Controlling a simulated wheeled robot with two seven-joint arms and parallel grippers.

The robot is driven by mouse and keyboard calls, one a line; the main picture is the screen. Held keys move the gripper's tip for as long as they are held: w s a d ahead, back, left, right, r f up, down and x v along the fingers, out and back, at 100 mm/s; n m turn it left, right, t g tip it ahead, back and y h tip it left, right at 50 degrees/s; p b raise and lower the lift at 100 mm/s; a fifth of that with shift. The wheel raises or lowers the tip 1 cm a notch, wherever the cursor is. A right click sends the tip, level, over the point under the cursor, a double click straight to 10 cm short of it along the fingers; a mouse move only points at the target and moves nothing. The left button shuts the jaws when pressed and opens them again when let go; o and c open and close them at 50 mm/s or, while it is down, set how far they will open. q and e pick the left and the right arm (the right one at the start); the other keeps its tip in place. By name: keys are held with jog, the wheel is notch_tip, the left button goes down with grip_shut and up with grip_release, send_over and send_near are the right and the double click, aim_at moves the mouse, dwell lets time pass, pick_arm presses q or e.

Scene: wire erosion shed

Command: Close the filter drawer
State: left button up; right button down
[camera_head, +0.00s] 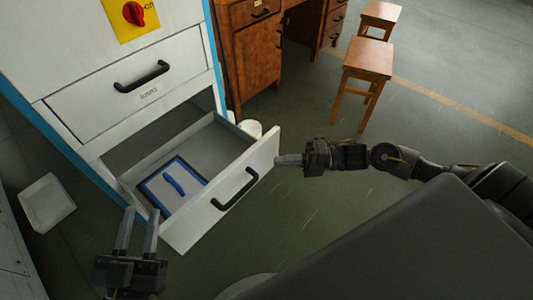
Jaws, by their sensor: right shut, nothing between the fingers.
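The filter drawer (221,211) is pulled out of the lower part of a white and blue cabinet. Its front has a black bar handle (235,189). A blue-framed filter (173,184) with a blue handle lies flat inside. My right gripper (278,160) is shut, with its fingertips at the right end of the drawer front; I cannot tell whether they touch it. My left gripper (138,216) is open and empty, its fingers pointing up the picture beside the left end of the drawer front. I cannot tell whether it touches the drawer.
A closed drawer (125,88) with a black handle is above, below a red knob on a yellow plate (133,13). A white container (249,128) stands behind the open drawer. A white box (46,203) lies at left. Wooden stools (367,62) stand farther back on open floor.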

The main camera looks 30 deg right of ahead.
aim_at(251, 154)
pick_arm(q)
jog(key=shift+a+r+t+b, duration=0.35)
jog(key=shift+a+r+t, duration=0.1)
jog(key=shift+r+t, duration=0.3)
pick_arm(e)
jog(key=shift+w+a, duration=0.8)
jog(key=shift+w, duration=0.3)
jog(key=shift+w+a, duration=0.8)
jog(key=shift+w, duration=0.3)
pick_arm(q)
jog(key=shift+f, duration=0.1)
